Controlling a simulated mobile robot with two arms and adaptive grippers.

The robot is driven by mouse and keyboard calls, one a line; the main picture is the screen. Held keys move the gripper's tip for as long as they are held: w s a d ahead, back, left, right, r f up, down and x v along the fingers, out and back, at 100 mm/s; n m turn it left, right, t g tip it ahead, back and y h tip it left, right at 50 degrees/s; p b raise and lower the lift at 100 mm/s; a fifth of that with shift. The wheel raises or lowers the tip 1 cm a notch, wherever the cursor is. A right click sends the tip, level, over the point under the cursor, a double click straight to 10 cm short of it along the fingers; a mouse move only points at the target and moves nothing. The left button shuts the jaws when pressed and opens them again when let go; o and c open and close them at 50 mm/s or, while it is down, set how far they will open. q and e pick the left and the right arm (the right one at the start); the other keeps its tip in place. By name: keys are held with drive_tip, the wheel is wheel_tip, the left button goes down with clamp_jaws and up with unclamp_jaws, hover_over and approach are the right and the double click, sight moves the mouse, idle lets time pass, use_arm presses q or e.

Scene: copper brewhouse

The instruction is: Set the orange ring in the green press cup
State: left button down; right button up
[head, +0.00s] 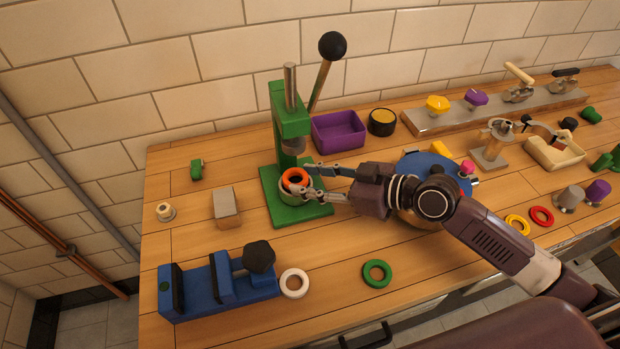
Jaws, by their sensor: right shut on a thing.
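The green press (290,122) stands on the wooden bench with its lever and black knob raised. Its cup (294,192) sits on the green base under the ram. The orange ring (296,176) is at the mouth of the cup, tilted slightly; I cannot tell whether it rests on the cup or is held just above it. My right gripper (304,180) reaches in from the right, with its fingers at the ring's right side and shut on it. My left gripper is not in view.
A purple bin (338,132) stands right behind the press. A blue vise (217,286), a white ring (294,283) and a green ring (377,273) lie in front. A blue disc (432,168) lies behind my right arm.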

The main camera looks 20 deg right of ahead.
drive_tip(key=shift+f+b, duration=0.4)
drive_tip(key=shift+f, duration=0.05)
drive_tip(key=o, duration=1)
drive_tip(key=shift+s, duration=0.1)
drive_tip(key=shift+s+d+p, duration=0.15)
drive_tip(key=shift+s+p, duration=0.95)
drive_tip(key=shift+s, duration=3.35)
drive_tip(key=shift+d, duration=0.1)
